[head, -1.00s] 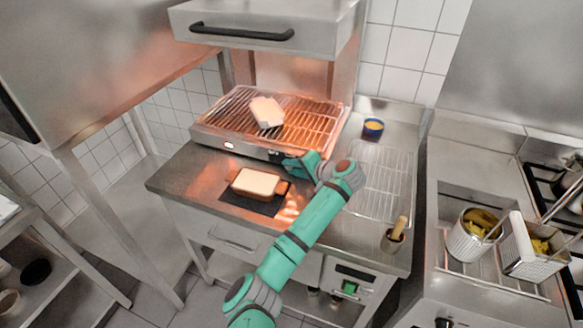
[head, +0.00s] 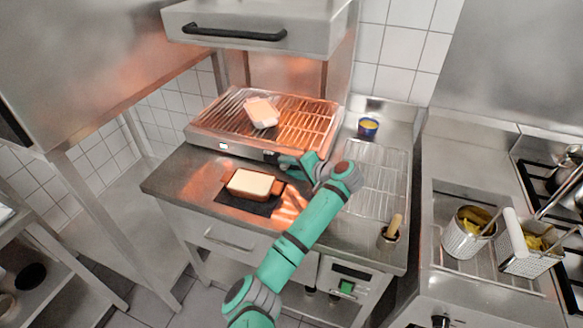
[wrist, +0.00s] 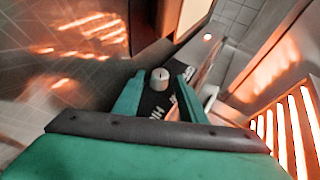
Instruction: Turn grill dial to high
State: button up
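The grill (head: 205,133) stands on the counter, its rack glowing orange. Its dial (wrist: 160,79) shows in the wrist view as a small pale round knob with a dark mark line, on a black panel with partly hidden white lettering (wrist: 157,113). In the head view the dial area at the grill's front right is largely covered by my gripper (head: 279,159). In the wrist view my gripper (wrist: 158,88) has its two green fingers apart, one on each side of the dial. Whether they touch it I cannot tell. A small lamp (head: 222,146) shows on the grill front.
A pale block (head: 262,112) lies on the rack. A brown dish with a pale slab (head: 250,184) sits on the counter close in front of the grill. A blue cup (head: 368,128), wire rack (head: 376,178) and hood handle (head: 235,33) are nearby.

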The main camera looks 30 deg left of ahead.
jog(key=shift+s+a+f, duration=0.4)
jog(key=shift+s, duration=0.1)
jog(key=shift+d, duration=0.1)
jog(key=v, duration=0.4)
jog(key=w+v, duration=0.1)
jog(key=v, duration=0.1)
jog(key=shift+d, duration=0.2)
jog(key=shift+s+d+r, duration=0.25)
jog(key=shift+s+r, duration=0.2)
jog(key=shift+r, duration=0.1)
jog(key=shift+s+d+r, duration=0.1)
jog(key=shift+d, duration=0.1)
jog(key=shift+d+r, duration=0.15)
jog(key=shift+d, duration=0.25)
